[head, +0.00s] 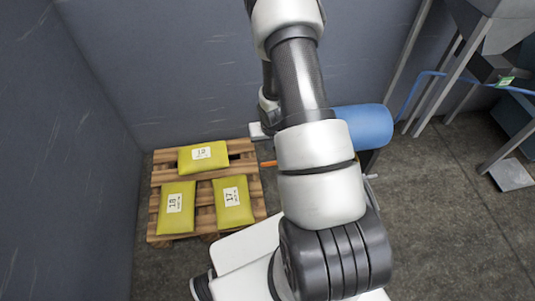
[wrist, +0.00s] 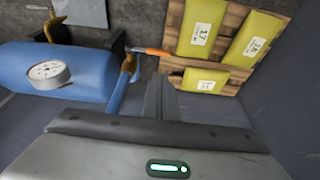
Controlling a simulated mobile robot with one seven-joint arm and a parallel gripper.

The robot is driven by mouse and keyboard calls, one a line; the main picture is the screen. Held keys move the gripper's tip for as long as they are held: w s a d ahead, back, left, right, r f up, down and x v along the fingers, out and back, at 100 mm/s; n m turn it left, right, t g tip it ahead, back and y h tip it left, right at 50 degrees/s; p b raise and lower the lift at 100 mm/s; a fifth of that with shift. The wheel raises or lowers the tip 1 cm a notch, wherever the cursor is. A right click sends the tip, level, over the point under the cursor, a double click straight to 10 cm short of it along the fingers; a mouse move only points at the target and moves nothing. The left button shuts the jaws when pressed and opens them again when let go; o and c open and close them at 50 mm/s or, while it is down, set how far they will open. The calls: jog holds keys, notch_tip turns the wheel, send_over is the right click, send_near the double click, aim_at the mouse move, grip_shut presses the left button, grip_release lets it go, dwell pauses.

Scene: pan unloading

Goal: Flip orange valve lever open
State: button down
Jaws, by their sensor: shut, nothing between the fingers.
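The orange valve lever (wrist: 155,51) shows in the wrist view above my gripper's fingertips. It points right from a brass-coloured valve (wrist: 129,67), roughly across the pipe below the valve. In the head view only a short orange piece of the lever (head: 268,163) shows left of my arm. The valve is beside a blue tank (wrist: 85,75) with a round white gauge (wrist: 49,73); the tank (head: 365,125) also shows behind my arm in the head view. My gripper (wrist: 160,82) is shut and empty, with its fingers just below the lever in the picture. I cannot tell whether they touch it.
A wooden pallet (head: 207,190) with three yellow sacks lies on the floor left of the tank. A grey wall (head: 60,130) stands at the left. A metal frame (head: 440,75) with a blue hose stands at the right. Bare floor (head: 440,230) lies right of my arm.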

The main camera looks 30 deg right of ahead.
aim_at(267, 163)
jog(key=b+x, duration=0.1)
jog(key=x, duration=0.3)
jog(key=b+x, duration=0.1)
jog(key=x, duration=0.4)
jog(key=s+x, duration=0.1)
jog(key=x, duration=0.3)
jog(key=shift+a+f+b, duration=0.2)
jog(key=shift+f+b, duration=0.15)
jog(key=shift+b, duration=0.05)
